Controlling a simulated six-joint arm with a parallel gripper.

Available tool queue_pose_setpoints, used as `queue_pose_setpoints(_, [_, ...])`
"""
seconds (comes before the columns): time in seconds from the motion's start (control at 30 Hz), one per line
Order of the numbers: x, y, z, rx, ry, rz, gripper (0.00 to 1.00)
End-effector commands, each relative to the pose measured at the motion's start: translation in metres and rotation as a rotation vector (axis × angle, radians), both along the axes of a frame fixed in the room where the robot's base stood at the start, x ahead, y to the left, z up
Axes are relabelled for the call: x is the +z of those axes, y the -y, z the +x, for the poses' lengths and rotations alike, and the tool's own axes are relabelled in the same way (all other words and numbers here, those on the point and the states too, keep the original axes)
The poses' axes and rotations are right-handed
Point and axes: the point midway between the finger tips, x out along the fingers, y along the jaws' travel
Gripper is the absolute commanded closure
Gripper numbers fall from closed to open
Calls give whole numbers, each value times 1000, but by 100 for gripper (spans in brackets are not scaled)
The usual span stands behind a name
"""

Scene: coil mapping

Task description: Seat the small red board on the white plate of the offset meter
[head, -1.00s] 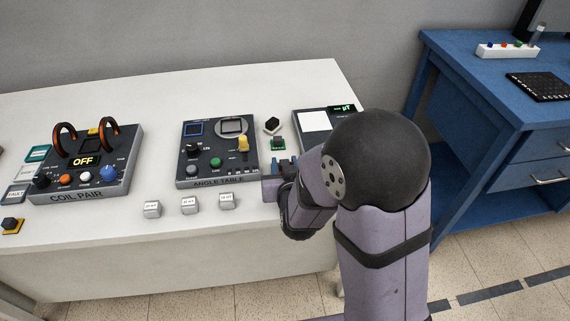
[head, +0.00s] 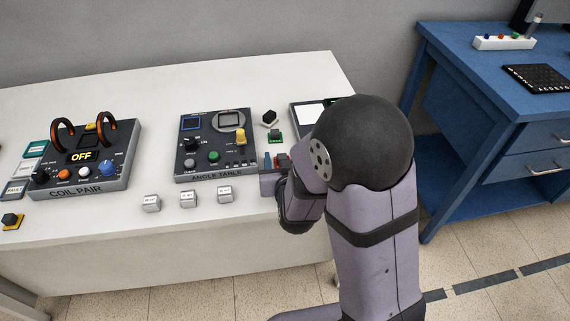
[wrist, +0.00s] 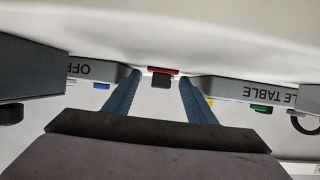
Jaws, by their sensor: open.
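The small red board (wrist: 164,71), with a dark block (wrist: 160,82) on it, sits between and just past the fingertips in the wrist view. In the head view the red board (head: 282,159) shows as a small red patch, partly hidden by my gripper. My gripper (wrist: 161,78) is open, its blue fingers either side of the board with a gap on each side. The offset meter (head: 296,116) stands at the back right of the table, its white plate (head: 311,113) bare where visible. My arm hides much of the meter. In the wrist view its front (wrist: 85,68) reads "OFF".
The angle table (head: 216,172) stands just left of my gripper. A green board (head: 275,137) and a small black-topped piece (head: 269,117) lie behind it. Several labelled grey cubes (head: 188,199) line the front. The coil pair (head: 85,185) is further left. The front table strip is mostly clear.

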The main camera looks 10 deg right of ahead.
Motion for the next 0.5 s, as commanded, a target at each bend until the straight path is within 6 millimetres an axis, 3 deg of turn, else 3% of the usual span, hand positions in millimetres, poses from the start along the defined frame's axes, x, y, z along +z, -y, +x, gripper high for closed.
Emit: queue_pose_setpoints(0.5, [12, -1, -16, 2, -5, -2, 49])
